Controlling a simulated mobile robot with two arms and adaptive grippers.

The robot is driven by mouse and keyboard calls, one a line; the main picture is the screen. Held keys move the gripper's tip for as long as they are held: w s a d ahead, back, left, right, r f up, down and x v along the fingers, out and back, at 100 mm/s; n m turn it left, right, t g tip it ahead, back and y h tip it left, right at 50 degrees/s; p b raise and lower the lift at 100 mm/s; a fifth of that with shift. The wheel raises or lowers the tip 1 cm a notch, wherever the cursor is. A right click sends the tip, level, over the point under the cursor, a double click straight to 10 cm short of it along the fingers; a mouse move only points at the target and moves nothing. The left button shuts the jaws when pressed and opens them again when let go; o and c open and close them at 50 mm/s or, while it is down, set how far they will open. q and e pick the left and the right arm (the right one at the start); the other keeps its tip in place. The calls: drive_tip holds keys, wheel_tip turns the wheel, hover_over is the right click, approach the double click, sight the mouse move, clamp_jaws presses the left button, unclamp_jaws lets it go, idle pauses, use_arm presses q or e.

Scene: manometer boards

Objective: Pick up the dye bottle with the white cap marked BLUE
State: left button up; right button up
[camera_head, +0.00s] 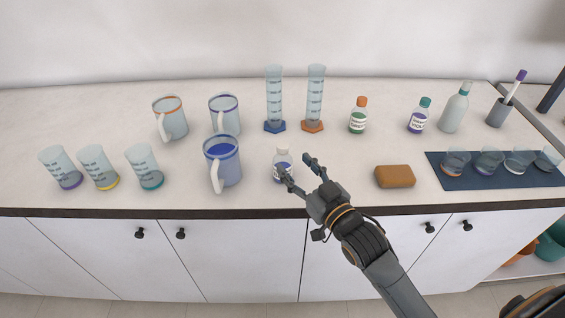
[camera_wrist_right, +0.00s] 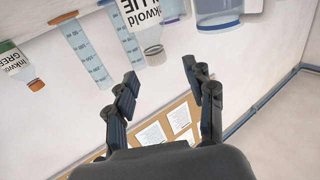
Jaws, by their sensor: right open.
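The dye bottle with the white cap (camera_head: 283,163) stands upright near the front of the counter, just right of the blue-filled jug. In the right wrist view the same bottle (camera_wrist_right: 146,18) appears inverted, with "Inkwold" and part of "BLUE" readable on its label. My right gripper (camera_head: 298,168) is open at the bottle's right front side, one finger in front of its lower part and the other to its right. In the wrist view the open fingers (camera_wrist_right: 160,75) have the white cap beyond and between them, with nothing gripped. My left gripper is not in view.
The blue-filled jug (camera_head: 222,162) stands close left of the bottle. Behind are two measuring cylinders (camera_head: 274,98) (camera_head: 315,98) and an orange-capped bottle (camera_head: 358,116). A brown sponge (camera_head: 395,176) lies to the right, before a dark mat (camera_head: 450,181) with several cups. Beakers stand left.

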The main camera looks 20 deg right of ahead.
sight(286, 150)
drive_tip(key=x, duration=0.2)
drive_tip(key=shift+w, duration=0.35)
drive_tip(key=shift+w+r+p, duration=0.1)
drive_tip(key=shift+w+p, duration=0.2)
drive_tip(key=x, duration=0.1)
drive_tip(key=p+x, duration=0.1)
drive_tip(key=x, duration=0.1)
drive_tip(key=shift+w+d, duration=0.15)
drive_tip(key=shift+w, duration=0.65)
clamp_jaws()
